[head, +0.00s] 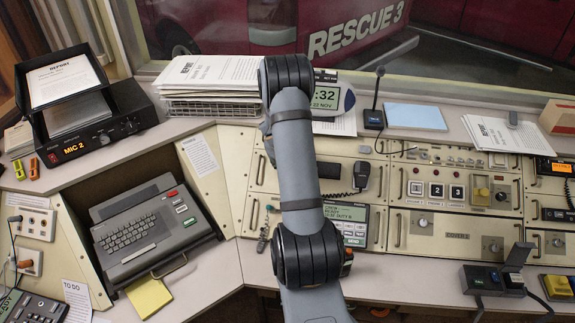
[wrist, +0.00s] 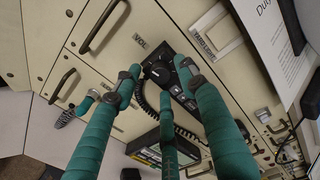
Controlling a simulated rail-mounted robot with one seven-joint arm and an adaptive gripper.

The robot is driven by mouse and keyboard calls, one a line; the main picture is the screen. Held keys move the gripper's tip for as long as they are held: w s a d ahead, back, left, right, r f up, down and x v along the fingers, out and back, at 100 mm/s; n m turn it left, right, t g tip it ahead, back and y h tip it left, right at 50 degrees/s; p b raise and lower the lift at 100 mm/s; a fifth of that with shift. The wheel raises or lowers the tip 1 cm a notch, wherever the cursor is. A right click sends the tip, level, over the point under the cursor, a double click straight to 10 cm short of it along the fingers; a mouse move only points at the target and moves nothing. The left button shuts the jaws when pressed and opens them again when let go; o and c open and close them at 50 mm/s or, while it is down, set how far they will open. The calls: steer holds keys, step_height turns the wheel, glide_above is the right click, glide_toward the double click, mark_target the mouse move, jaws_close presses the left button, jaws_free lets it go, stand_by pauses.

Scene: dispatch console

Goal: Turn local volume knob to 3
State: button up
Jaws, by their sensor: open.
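In the wrist view, a dark round knob-like part (wrist: 158,72) sits on a black unit set in the cream panel, near a small label that seems to read VOL. It may be the local volume knob; its pointer and marks are too small to read. My gripper (wrist: 157,78) has teal fingers spread open around this part, in line with it from the camera. I cannot tell whether they touch it. In the head view, my grey arm covers this area, so the knob and fingertips are hidden.
A coiled cord (wrist: 150,110) hangs close to the fingers. A handset microphone (head: 361,174) and a lit display (head: 346,222) are nearby. Drawer handles (wrist: 103,25) stick out of the panel. A keyboard terminal (head: 150,228) stands to the left.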

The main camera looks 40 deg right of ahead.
steer(key=shift+w+d+f, duration=0.15)
steer(key=shift+d+f, duration=0.05)
steer(key=shift+f, duration=0.1)
steer(key=shift+r, duration=0.1)
steer(key=shift+c, duration=0.5)
jaws_close()
